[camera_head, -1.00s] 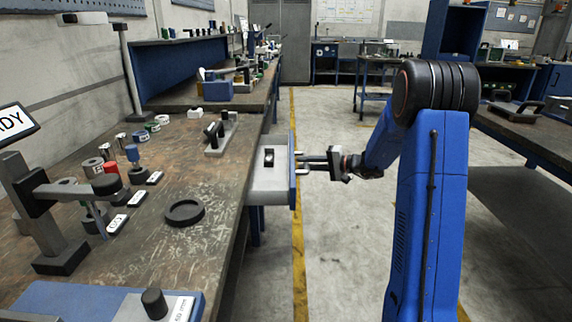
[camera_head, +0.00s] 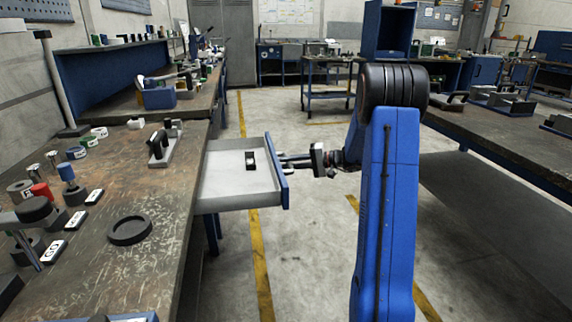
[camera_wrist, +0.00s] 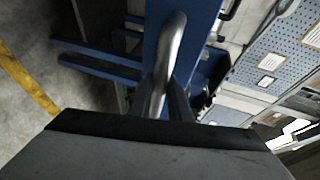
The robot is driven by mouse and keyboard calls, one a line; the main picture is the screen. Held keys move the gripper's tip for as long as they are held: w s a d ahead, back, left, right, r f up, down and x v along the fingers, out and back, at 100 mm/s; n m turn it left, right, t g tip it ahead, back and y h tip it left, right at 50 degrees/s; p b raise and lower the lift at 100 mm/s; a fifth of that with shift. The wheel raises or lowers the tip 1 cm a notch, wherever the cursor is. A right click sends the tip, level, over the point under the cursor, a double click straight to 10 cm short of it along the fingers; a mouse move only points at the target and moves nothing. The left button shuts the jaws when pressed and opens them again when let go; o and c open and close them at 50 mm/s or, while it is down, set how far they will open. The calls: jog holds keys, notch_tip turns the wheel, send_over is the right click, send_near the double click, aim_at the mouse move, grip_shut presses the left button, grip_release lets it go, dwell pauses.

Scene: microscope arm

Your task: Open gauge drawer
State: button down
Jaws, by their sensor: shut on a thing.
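The gauge drawer (camera_head: 222,186) sticks well out from the right side of the left workbench. It is a pale grey tray with a blue front, and a small dark object with a white face (camera_head: 250,160) lies inside near its far wall. My gripper (camera_head: 290,160) is at the outer side of the drawer front. In the wrist view, the fingers are shut around a curved metal handle (camera_wrist: 172,55) on the blue front panel (camera_wrist: 198,25).
The left workbench (camera_head: 150,200) holds a black ring (camera_head: 129,230), a grey stand (camera_head: 165,145), several labelled blocks and small cylinders. Another workbench (camera_head: 510,125) stands at the right. The floor between the benches is open, with yellow lines.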

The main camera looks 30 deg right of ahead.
jog(key=c, duration=1.6)
grip_release()
jog(key=shift+c, duration=0.2)
jog(key=v, duration=1.7)
jog(key=shift+s+d, duration=0.25)
